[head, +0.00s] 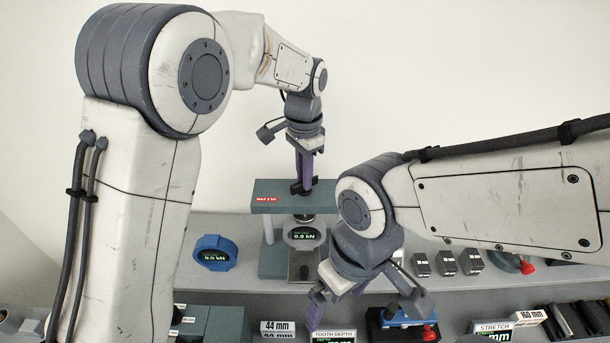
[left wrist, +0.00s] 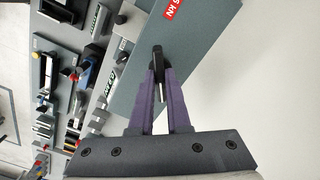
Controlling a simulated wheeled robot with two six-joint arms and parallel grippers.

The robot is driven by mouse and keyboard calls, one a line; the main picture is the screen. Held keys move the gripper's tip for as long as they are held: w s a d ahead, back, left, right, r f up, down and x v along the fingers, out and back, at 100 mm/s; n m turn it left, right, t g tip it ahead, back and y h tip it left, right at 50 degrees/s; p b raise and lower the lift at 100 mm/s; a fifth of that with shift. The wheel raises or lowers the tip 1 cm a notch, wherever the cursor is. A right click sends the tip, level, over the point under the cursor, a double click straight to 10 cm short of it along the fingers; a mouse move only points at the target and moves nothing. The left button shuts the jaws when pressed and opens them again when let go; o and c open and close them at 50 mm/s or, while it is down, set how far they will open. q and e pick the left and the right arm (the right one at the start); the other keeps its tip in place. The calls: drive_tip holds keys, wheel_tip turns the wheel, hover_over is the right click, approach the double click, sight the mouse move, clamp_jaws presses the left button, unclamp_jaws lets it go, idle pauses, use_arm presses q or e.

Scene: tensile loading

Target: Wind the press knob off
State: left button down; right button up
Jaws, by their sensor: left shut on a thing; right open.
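The press (head: 264,197) stands on the raised shelf at the back, with a grey-green top beam carrying a red label and a round gauge reading 0.0 kN (head: 304,235) below. The dark press knob (head: 296,188) is on top of the beam; it also shows in the left wrist view (left wrist: 158,55). My left gripper (head: 304,178) points down from above, its purple fingers (left wrist: 159,85) shut on the knob. My right gripper (head: 317,303) is low in front of the press, angled down over the bench and empty; its fingers overlap, hiding the gap.
A blue round gauge (head: 214,252) stands left of the press. Small dark weights (head: 446,263) line the shelf to the right. Label blocks, including 44 mm (head: 278,328) and STRETCH (head: 492,328), and a blue device with red knobs (head: 402,318) crowd the front.

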use_arm(q)
drive_tip(key=c, duration=0.9)
unclamp_jaws()
drive_tip(key=shift+w+r+b, duration=0.1)
drive_tip(key=shift+r+b, duration=0.2)
drive_tip(key=shift+r, duration=0.25)
wheel_tip(320, 180, up, 10)
drive_tip(key=shift+f+b, duration=0.25)
drive_tip(key=shift+b, duration=0.75)
drive_tip(key=shift+d, duration=0.1)
